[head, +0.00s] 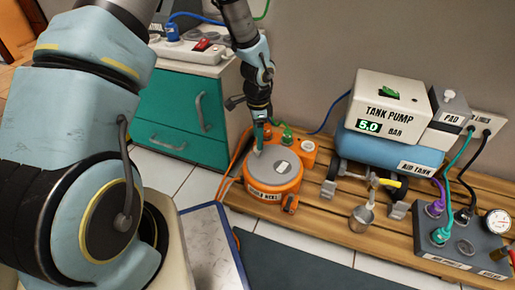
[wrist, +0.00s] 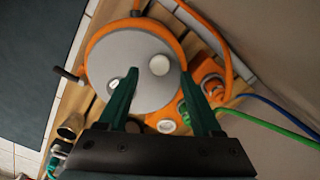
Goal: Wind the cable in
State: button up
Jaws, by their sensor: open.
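An orange reel (head: 268,186) with a grey round top (head: 273,163) sits on the wooden slat bench; its label is too small to read surely. In the wrist view the grey disc (wrist: 115,60) fills much of the orange reel and carries a pale round knob (wrist: 159,65). Orange cable (head: 232,168) shows along the reel's left side and also in the wrist view (wrist: 222,48). My gripper (head: 260,146) points down over the back left of the reel. In the wrist view its two green fingers (wrist: 159,76) are apart, with the pale knob appearing between their tips. I cannot tell whether they touch it.
A blue air tank (head: 390,148) with a pump (head: 388,103) stands right of the reel. A small metal cup (head: 361,219) and a grey connection box (head: 462,246) stand further right. A green cabinet (head: 183,115) is behind at the left. Green and blue hoses pass behind the reel.

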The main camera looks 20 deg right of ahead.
aim_at(273, 159)
jog(key=shift+f+b, duration=0.6)
jog(key=shift+f, duration=1.2)
grip_shut()
